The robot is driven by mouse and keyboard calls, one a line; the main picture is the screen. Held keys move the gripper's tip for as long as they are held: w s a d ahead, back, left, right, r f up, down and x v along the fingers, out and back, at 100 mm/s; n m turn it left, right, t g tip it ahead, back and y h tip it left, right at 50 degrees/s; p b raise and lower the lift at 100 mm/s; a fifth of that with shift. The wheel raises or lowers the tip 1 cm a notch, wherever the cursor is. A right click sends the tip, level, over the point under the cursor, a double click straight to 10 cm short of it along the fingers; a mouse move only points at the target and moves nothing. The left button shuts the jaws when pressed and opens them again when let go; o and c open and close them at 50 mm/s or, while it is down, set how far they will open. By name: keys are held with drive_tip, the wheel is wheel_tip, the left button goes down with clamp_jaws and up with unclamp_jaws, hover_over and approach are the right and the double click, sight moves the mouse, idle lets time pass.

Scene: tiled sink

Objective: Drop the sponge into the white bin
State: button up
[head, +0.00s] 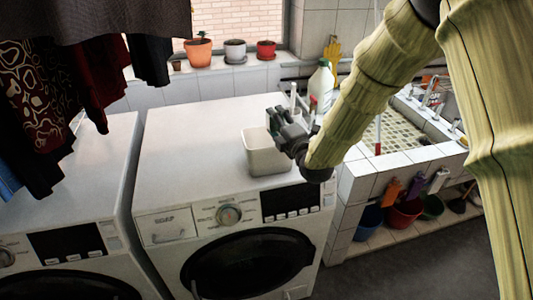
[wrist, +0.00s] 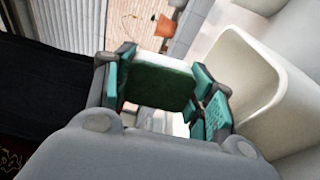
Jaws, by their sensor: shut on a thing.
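The white bin (head: 265,157) stands on top of the right washing machine, near its right front. My gripper (head: 280,128) is beside and slightly above the bin's right rim in the head view. The wrist view shows my gripper (wrist: 164,88) shut on the sponge (wrist: 157,86), which has a dark green face and a pale edge, between its teal finger pads. In that view the white bin (wrist: 258,82) is just right of the fingers, with its opening partly visible. I cannot make out the sponge in the head view.
The right washing machine (head: 190,150) has a clear white top left of the bin. White and green bottles (head: 321,82) stand behind my gripper, near the tiled sink (head: 400,128). Potted plants (head: 198,50) line the windowsill. Clothes (head: 45,95) hang at the left.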

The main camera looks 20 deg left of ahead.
drive_tip(key=o, duration=1.1)
drive_tip(key=shift+o, duration=0.2)
drive_tip(key=v, duration=1.2)
